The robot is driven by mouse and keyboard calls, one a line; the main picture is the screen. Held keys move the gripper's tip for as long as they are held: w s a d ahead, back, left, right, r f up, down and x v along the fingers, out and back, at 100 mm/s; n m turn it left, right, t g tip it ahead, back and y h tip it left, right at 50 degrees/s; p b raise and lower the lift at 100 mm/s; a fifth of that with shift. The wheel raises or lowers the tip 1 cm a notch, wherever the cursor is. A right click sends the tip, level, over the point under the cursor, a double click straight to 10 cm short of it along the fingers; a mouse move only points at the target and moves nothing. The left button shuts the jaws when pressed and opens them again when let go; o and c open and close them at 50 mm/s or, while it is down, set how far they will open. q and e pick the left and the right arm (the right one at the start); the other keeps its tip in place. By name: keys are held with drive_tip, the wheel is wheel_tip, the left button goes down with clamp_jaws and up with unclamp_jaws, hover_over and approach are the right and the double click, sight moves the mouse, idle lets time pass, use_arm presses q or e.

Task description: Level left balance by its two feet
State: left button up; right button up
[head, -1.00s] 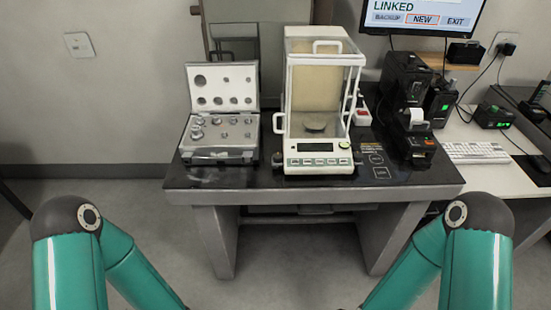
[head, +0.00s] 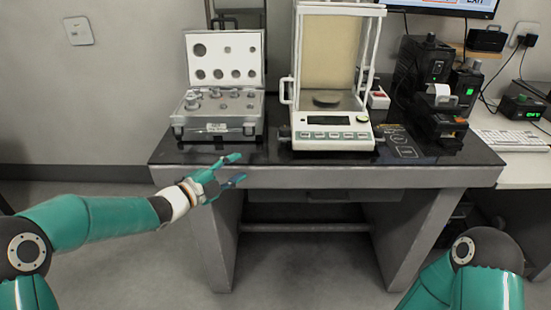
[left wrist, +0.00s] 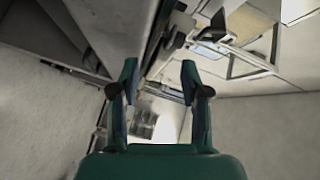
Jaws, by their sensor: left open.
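The balance (head: 336,118) stands on the dark tabletop, with its glass-sided draft shield above a small round pan. A dark foot (head: 284,133) shows at its front left corner and another dark foot (head: 380,136) at its front right. The level bubble is too small to read. My left gripper (head: 238,168) is open and empty, in front of the table's front edge, left of the balance and apart from it. In the left wrist view, the open fingers (left wrist: 159,76) have nothing between them, and the balance (left wrist: 238,45) shows tilted at upper right. My right gripper is out of view.
An open weight case (head: 220,130) stands left of the balance, behind my left gripper. A printer (head: 440,120) and other dark devices stand to the right. The tabletop's front strip (head: 300,160) is clear.

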sight(281, 134)
use_arm(q)
drive_tip(key=w+d+r+m, duration=0.1)
drive_tip(key=w+d, duration=0.3)
drive_tip(key=w+d+r+m+h, duration=0.1)
drive_tip(key=w+d+m, duration=0.1)
drive_tip(key=w+d, duration=0.2)
drive_tip(key=w+d+r+m, duration=0.1)
drive_tip(key=w+d, duration=0.3)
drive_tip(key=shift+d+r+m+h, duration=0.1)
drive_tip(key=shift+m+h, duration=0.2)
drive_tip(key=shift+h, duration=0.1)
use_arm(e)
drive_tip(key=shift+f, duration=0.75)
